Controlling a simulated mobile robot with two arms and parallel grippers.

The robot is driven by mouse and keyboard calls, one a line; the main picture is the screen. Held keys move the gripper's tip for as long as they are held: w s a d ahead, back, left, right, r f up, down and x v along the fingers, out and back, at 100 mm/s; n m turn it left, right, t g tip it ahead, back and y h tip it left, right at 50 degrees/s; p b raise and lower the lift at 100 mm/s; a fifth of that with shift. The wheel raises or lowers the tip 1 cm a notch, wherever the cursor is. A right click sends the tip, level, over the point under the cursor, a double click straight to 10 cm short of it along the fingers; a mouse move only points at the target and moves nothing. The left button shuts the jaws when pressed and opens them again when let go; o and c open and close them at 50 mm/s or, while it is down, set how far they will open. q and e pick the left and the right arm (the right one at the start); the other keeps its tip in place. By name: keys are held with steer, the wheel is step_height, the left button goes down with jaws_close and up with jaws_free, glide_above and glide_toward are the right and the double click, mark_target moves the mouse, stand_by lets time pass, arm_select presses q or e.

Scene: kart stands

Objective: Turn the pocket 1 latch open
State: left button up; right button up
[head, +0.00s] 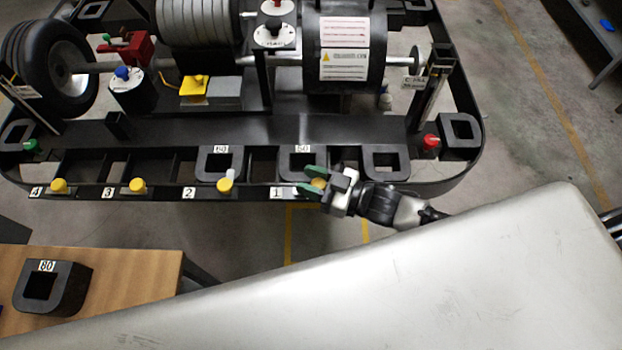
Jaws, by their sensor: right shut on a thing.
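The pocket 1 latch (318,183) has a yellow knob on the front rail of the black kart frame, right of the "1" label (276,193). My right gripper (314,184) comes from the right, its green-tipped fingers shut around this knob. The fingers hide part of the latch, so I cannot tell its exact turn. A dark weight block (302,176) with a number label sits behind it in pocket 1. My left gripper is not in view.
Other yellow latch knobs stand along the rail at pocket 2 (224,186), pocket 3 (137,186) and pocket 4 (58,186). Another weight block (74,290) lies on a wooden table (135,265) at lower left. Bare floor shows between table and kart.

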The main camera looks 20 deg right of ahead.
stand_by(0.3)
steer(key=o, duration=0.9)
steer(key=shift+s+d+f, duration=0.1)
steer(key=shift+s+d, duration=0.1)
steer(key=shift+d, duration=0.1)
steer(key=b+v, duration=0.2)
steer(key=v, duration=0.8)
